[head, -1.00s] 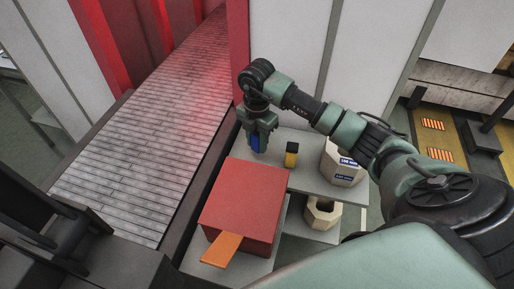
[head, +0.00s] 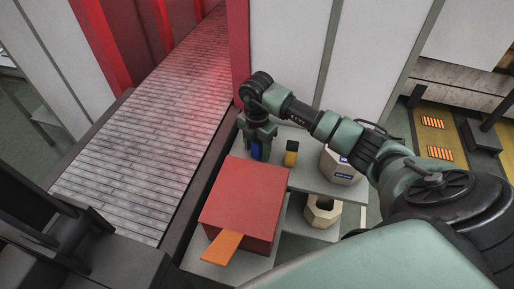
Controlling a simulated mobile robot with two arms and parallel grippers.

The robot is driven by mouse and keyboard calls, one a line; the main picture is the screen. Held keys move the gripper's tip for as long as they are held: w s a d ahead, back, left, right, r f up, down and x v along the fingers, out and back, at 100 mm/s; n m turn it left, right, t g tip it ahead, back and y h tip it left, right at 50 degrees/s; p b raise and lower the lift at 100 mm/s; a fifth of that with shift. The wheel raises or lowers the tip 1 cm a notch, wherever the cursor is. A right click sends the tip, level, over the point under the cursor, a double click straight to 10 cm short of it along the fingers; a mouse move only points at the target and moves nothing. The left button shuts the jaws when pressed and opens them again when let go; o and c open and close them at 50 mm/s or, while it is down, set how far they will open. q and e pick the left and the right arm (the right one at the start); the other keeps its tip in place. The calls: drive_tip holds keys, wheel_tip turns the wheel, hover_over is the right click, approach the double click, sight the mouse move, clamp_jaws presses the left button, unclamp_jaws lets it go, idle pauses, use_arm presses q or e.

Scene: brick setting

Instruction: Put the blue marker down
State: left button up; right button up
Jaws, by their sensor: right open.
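The blue marker (head: 256,152) is a small dark blue block. It appears upright on the grey shelf (head: 315,179), just behind the red box. My right gripper (head: 260,150) is above it and open, with its fingers on either side of the marker. Whether the fingers touch it is too small to tell, and the gripper hides the marker's top. My left gripper is not in view.
A yellow block with a black top (head: 291,153) stands close right of the gripper. A red box (head: 243,203) with an orange flap (head: 221,247) is in front. Cream octagonal containers (head: 341,166) are right. A slatted conveyor (head: 140,150) runs left.

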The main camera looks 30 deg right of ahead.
drive_tip(key=shift+r, duration=0.5)
wheel_tip(320, 180, up, 11)
drive_tip(key=shift+r+b, duration=0.15)
drive_tip(key=shift+b, duration=0.9)
